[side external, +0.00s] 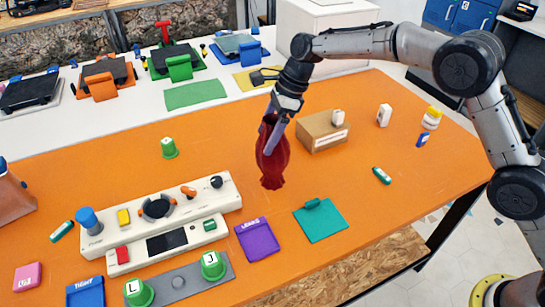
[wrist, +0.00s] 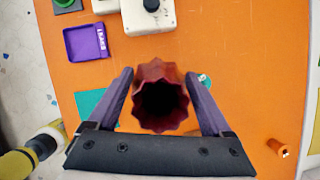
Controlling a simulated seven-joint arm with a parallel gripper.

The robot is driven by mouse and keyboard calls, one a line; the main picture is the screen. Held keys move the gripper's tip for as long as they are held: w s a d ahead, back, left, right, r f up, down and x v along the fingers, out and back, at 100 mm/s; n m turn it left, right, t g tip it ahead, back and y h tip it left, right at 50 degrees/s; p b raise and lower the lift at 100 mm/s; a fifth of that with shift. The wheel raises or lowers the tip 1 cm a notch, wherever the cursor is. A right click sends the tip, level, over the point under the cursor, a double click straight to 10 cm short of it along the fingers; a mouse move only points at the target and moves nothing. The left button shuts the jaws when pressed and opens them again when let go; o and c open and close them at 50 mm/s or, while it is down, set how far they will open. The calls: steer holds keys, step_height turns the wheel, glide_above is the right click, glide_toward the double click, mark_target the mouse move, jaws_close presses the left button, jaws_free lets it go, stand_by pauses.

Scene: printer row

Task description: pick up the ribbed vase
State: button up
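The dark red ribbed vase (side external: 272,165) appears upright at the middle of the orange table in the side view. In the wrist view I look down into its dark, scalloped mouth (wrist: 160,105). My gripper (side external: 268,140) is at the vase's upper part, tilted down from the upper right. In the wrist view, my gripper's (wrist: 159,74) two purple-grey fingers stand apart, one on each side of the vase, with narrow gaps beside the rim. The fingers look open around it. Contact lower on the body is hidden.
A cardboard box (side external: 322,131) stands right of the vase. A purple tray (side external: 257,239) and a teal pad (side external: 320,220) lie in front. A cream control panel (side external: 160,215) is at left. The table between the vase and the green cup (side external: 169,148) is clear.

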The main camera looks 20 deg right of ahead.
jaws_close()
steer(key=shift+f, duration=0.1)
stand_by(0.3)
